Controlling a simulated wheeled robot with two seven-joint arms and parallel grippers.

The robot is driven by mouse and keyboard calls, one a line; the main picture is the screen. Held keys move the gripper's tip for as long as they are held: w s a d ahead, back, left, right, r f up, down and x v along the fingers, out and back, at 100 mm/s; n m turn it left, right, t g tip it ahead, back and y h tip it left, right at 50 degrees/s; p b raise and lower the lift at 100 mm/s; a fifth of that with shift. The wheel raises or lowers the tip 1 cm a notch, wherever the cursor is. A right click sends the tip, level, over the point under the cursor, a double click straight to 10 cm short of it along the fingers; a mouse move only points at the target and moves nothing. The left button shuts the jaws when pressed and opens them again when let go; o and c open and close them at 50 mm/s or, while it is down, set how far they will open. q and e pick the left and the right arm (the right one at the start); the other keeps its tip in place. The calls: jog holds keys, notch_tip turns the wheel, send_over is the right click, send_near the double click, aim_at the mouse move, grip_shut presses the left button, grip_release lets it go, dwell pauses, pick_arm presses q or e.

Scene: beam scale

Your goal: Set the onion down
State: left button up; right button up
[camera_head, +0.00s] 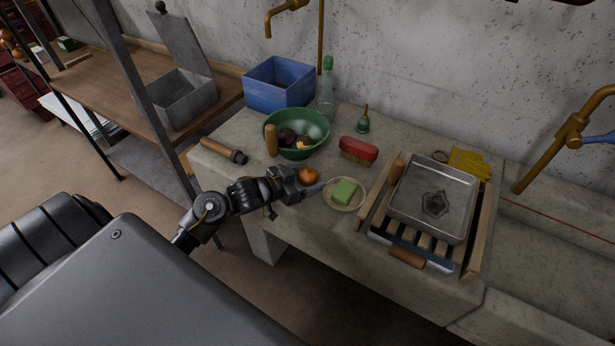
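The onion (308,177) is a small round orange-brown thing at the front of the stone counter. My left gripper (304,184) reaches in from the left, with the onion between its fingers, and it looks shut on it. The fingers partly hide the onion's lower side. I cannot tell whether the onion touches the counter. The gripper is in front of the green bowl (270,128) and left of a small dish (331,203) with green soap (345,191). My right gripper is not in view.
A red brush (358,150) lies behind the dish. A metal tray (405,208) on a wooden rack (476,235) stands to the right. A blue crate (272,93), a glass bottle (327,95) and a small green bell-shaped thing (362,126) stand behind. A wooden-handled tool (222,149) lies left.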

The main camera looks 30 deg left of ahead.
pick_arm(q)
jog(key=shift+r, duration=0.15)
jog(key=v, duration=1.2)
